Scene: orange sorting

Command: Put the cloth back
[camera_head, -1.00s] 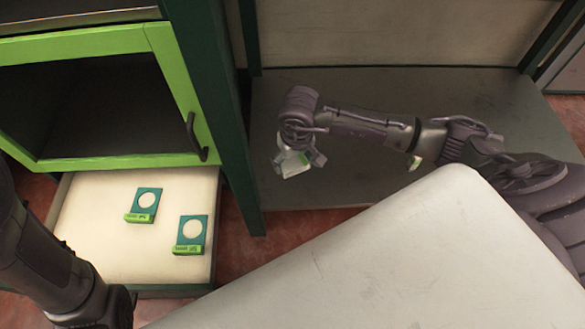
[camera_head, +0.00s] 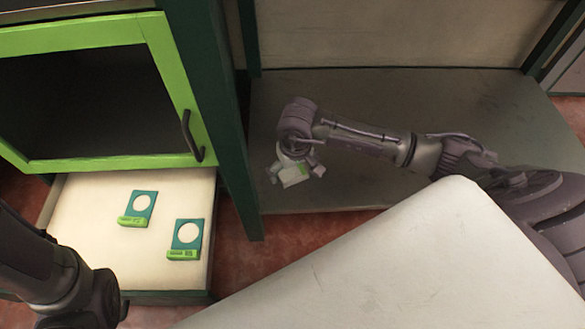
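My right gripper (camera_head: 295,174) hangs over the dark grey shelf, pointing down. Its fingers show on either side of a small white piece with a green patch. I cannot tell whether this piece is a folded cloth in its grasp or part of the gripper. My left arm (camera_head: 60,280) comes in at the lower left, and its gripper is not visible. No spread-out cloth shows. An open drawer (camera_head: 90,235) with a pale bottom holds two teal cards with white circles and green labels, the left card (camera_head: 138,207) and the right card (camera_head: 186,239).
A green-framed cabinet door (camera_head: 100,162) with a dark handle stands above the drawer. A dark green post (camera_head: 212,110) separates it from the mostly bare dark grey shelf (camera_head: 440,105). A pale tabletop (camera_head: 410,265) fills the lower right. Reddish floor shows between.

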